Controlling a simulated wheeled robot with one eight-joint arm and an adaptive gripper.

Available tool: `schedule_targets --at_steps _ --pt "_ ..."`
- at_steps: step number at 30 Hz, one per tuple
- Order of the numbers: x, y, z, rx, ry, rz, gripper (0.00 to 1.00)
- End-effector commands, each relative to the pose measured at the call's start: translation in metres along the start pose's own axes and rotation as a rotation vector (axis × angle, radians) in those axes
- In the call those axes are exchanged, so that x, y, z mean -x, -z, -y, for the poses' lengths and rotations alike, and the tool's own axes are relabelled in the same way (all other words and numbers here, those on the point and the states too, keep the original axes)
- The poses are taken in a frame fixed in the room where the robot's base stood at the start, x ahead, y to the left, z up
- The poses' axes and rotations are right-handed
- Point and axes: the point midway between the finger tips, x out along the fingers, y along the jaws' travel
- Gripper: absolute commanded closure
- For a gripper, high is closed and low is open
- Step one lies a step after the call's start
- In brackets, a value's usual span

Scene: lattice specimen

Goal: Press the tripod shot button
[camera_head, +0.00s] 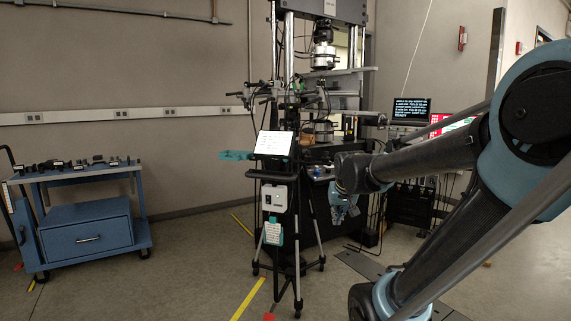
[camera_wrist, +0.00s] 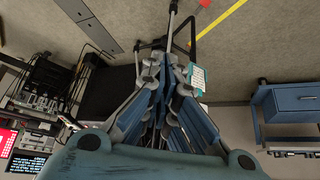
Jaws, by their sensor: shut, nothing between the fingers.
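The tripod (camera_head: 311,225) stands upright near the middle of the head view, in front of the test frame. A small pale box (camera_head: 275,198) is mounted on it, with small dark details on its face; I cannot tell for certain which is the shot button. A teal-edged card (camera_head: 273,233) hangs below the box and also shows in the wrist view (camera_wrist: 196,77). My gripper (camera_head: 343,214) points down to the right of the tripod, apart from the box in the picture. In the wrist view my gripper (camera_wrist: 166,78) is shut and empty, and its fingers hide part of the tripod.
A white panel (camera_head: 273,143) sits above the box. A tall test frame (camera_head: 322,60) stands behind. A blue cart (camera_head: 87,226) with small items is at the left. A screen (camera_head: 411,107) and equipment stand at the right. The floor between cart and tripod is mostly clear.

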Motion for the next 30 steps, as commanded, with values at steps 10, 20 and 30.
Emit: schedule_targets --at_steps 10,20,30 --pt "-0.026 0.148 0.08 0.009 0.094 -0.228 1.0" --pt "-0.053 0.253 0.174 0.007 0.213 -0.415 1.0" --pt "-0.064 0.287 0.216 0.003 0.271 -0.487 1.0"
